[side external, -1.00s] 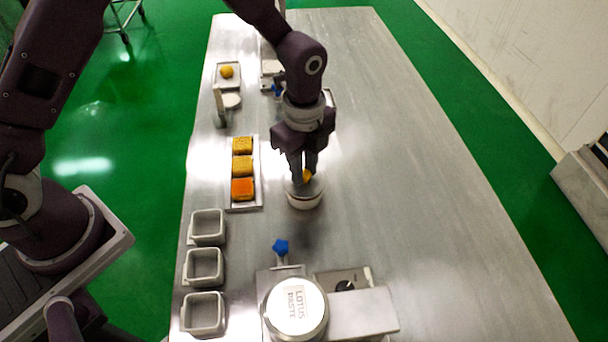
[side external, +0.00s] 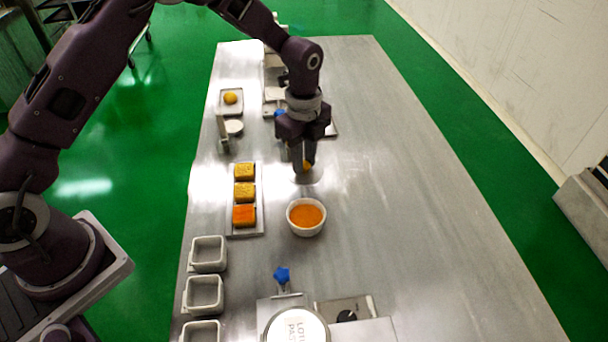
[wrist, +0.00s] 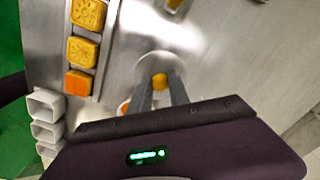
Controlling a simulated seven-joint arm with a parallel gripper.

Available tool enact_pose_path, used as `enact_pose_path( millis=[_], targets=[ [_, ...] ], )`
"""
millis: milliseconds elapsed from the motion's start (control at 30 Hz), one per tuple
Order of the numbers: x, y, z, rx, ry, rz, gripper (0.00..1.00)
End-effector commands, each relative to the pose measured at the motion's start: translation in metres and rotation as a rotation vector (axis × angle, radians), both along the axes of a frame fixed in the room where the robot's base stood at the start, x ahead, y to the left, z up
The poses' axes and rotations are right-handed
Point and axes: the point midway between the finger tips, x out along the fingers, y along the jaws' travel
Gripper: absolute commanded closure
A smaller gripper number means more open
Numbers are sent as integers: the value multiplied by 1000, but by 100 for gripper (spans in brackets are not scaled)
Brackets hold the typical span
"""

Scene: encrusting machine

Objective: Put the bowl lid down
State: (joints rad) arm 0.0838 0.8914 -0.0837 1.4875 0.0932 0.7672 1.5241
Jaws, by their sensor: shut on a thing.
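My gripper (side external: 304,166) is shut on the orange-yellow knob of the bowl lid (side external: 310,180), a pale grey disc. The lid lies low over the table, beyond the bowl in the side view. I cannot tell whether it touches the table. In the wrist view the lid (wrist: 150,62) shows as a round disc with its knob between my fingertips (wrist: 160,83). The white bowl (side external: 306,229) stands uncovered on the table, full of orange filling. In the wrist view only a sliver of the bowl shows beside my fingers.
A tray (side external: 231,228) of several mooncakes and several empty square containers (side external: 204,310) line the left side. Another machine stands behind my gripper. The table (side external: 410,200) is clear to the right.

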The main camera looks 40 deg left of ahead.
Motion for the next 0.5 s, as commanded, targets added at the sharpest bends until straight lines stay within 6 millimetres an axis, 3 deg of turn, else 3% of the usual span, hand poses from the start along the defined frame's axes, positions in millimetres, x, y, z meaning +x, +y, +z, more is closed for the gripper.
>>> enact_pose_path(
  millis=[233, 500],
  targets=[
    [-1, 0, -39, 1, 2, -2, 100],
    [0, 0, -42, 1, 0, -1, 100]
  ],
)
